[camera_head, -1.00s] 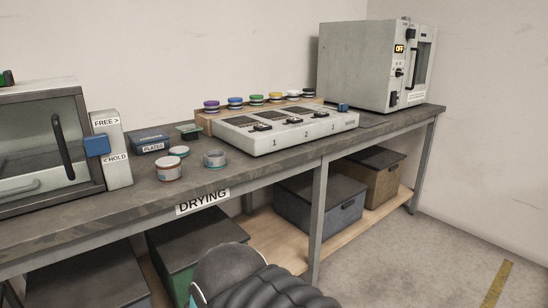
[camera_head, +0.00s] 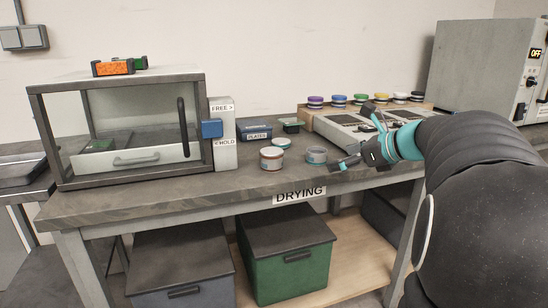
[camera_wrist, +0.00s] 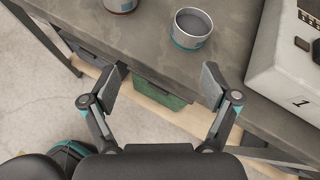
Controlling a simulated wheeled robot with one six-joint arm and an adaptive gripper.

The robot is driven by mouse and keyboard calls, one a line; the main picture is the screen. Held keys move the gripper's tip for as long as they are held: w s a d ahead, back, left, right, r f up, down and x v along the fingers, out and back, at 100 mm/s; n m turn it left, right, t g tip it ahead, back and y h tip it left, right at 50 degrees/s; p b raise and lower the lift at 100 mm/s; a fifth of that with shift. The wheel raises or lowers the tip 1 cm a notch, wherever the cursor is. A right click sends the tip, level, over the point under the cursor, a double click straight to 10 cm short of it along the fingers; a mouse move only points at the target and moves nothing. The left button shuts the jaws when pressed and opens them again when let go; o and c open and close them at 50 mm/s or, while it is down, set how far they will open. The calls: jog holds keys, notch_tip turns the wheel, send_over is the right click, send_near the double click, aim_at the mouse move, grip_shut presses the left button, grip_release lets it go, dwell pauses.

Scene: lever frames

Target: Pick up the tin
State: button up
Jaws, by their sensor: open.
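A short round grey tin with a teal band and an open top (camera_head: 316,155) stands upright on the bench. It also shows at the top of the wrist view (camera_wrist: 192,28), with a grey inside. A second round tin, reddish-brown with a pale top (camera_head: 271,159), stands to its left; only its lower edge shows in the wrist view (camera_wrist: 120,5). My gripper (camera_head: 364,141) is to the right of the grey tin in the head view. In the wrist view its fingers (camera_wrist: 166,78) are spread wide and empty, with the grey tin beyond the tips.
A pale round lid (camera_head: 281,142) lies behind the tins. A blue PLATES box (camera_head: 254,130) and a glass-fronted cabinet (camera_head: 125,125) stand left. A white panel unit (camera_head: 337,128) is close on the right. The bench's front edge (camera_head: 250,188) is near the tins.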

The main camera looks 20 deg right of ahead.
aim_at(324, 154)
jog(key=w+d+r+m+t, duration=0.1)
jog(key=w+d+m, duration=0.1)
jog(key=d+m, duration=0.15)
jog(key=shift+n, duration=0.45)
jog(key=x, duration=0.7)
jog(key=shift+w+d, duration=0.1)
jog(key=shift+w, duration=0.15)
jog(key=shift+x, duration=2.7)
jog(key=shift+s+f, duration=0.1)
jog(key=c, duration=1.3)
